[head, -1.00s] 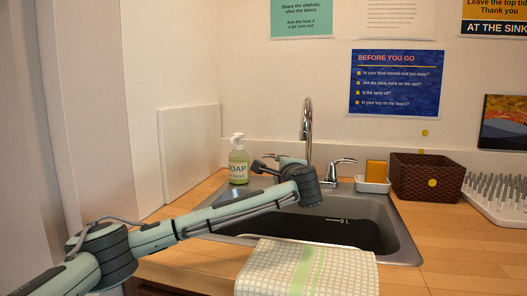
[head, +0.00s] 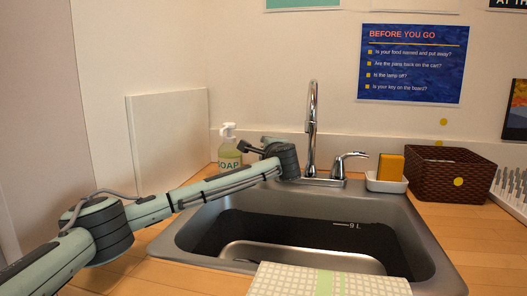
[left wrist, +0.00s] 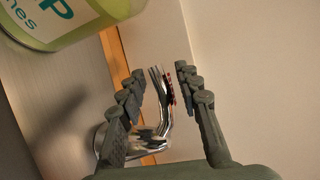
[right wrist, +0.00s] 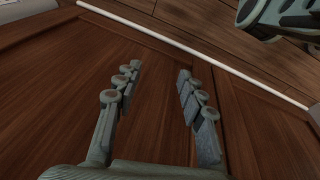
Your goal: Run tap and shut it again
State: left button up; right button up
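The chrome tap (head: 312,125) rises at the back of the sink (head: 408,240), with a lever handle (head: 348,160) on its right. I see no water below the spout. My left gripper (head: 248,147) is at the tap's left side, beside the soap bottle; my arm hides the left handle in the head view. In the left wrist view my left gripper (left wrist: 158,82) is open, with a curved chrome handle (left wrist: 163,120) showing between its fingers. I cannot tell whether they touch it. My right gripper (right wrist: 158,70) is open and empty, facing brown wooden panels (right wrist: 155,110).
A soap bottle (head: 229,152) stands close to my left gripper. A sponge (head: 390,168) in a white dish, a brown basket (head: 450,175) and a spiked rack (head: 512,190) stand right of the tap. A checked towel (head: 290,280) hangs at the sink's front edge.

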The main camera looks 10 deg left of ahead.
pick_arm(q)
jog(key=shift+x, duration=1.3)
pick_arm(e)
jog(key=w+r, duration=0.1)
jog(key=r, duration=0.1)
jog(key=shift+w+a+r, duration=0.3)
jog(key=shift+w+r, duration=0.05)
pick_arm(q)
jog(key=shift+c, duration=0.4)
grip_shut()
